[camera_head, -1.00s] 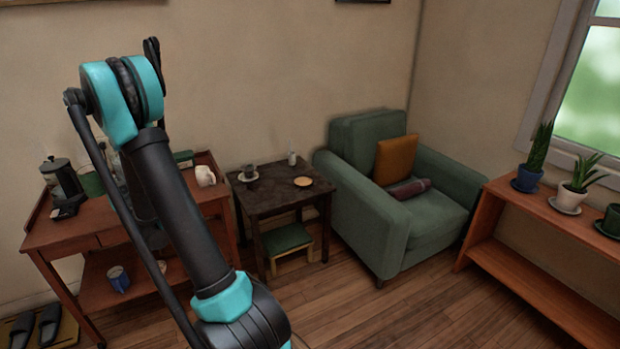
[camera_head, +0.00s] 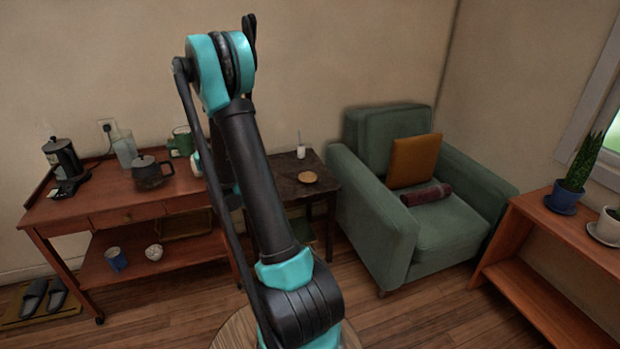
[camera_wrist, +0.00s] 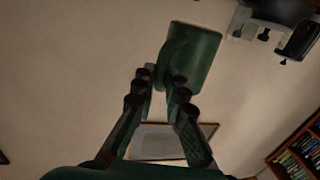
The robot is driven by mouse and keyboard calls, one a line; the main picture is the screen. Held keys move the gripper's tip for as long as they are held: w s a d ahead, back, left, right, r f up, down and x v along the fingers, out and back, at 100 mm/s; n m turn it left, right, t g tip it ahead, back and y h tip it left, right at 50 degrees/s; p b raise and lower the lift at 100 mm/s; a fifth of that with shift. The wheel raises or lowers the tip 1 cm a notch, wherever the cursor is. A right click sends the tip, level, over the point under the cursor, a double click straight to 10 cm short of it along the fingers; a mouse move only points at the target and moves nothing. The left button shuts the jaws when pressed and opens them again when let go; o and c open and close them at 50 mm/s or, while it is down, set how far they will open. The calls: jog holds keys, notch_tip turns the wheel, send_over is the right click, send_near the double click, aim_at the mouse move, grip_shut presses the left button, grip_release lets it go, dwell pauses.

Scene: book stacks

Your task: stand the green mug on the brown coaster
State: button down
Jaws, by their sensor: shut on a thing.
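The green mug (camera_wrist: 192,55) fills the upper middle of the wrist view. My gripper (camera_wrist: 160,82) is shut on its handle side, and the mug hangs beyond the fingertips. In the head view my arm hides the gripper. A green object (camera_head: 181,141) shows left of the arm above the cart; I cannot tell whether it is the held mug. A flat tan-brown disc (camera_head: 308,177), which looks like the coaster, lies on the small dark table (camera_head: 287,189), right of my arm. Nothing stands on it.
A white bottle-like item (camera_head: 301,152) stands behind the disc. A wooden cart (camera_head: 120,209) with a glass pot (camera_head: 150,173) and coffee maker (camera_head: 65,163) is at left. A green armchair (camera_head: 440,235) borders the table's right. My arm covers the table's left part.

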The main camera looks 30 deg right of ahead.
jog(key=w+d+f+m+g+h, duration=0.2)
jog(key=d+m+h, duration=0.15)
jog(key=d, duration=0.65)
jog(key=w+d+f+m+g+h, duration=0.1)
jog(key=d+f+m+h, duration=0.3)
jog(key=d, duration=0.7)
jog(key=s+d+f+m+g+h, duration=0.1)
jog(key=s+d+m+g+h, duration=0.25)
jog(key=d, duration=0.75)
jog(key=s+d+f+m+g+h, duration=0.1)
jog(key=s+d+m+g+h, duration=0.3)
jog(key=d, duration=0.7)
jog(key=shift+n+g+h, duration=0.4)
jog(key=shift+n+g, duration=0.25)
jog(key=shift+n, duration=0.25)
jog(key=f, duration=1.9)
jog(key=shift+w+a+f, duration=0.2)
jog(key=shift+w+f, duration=0.15)
jog(key=shift+f, duration=0.1)
jog(key=c, duration=1.6)
grip_release()
jog(key=shift+o, duration=0.2)
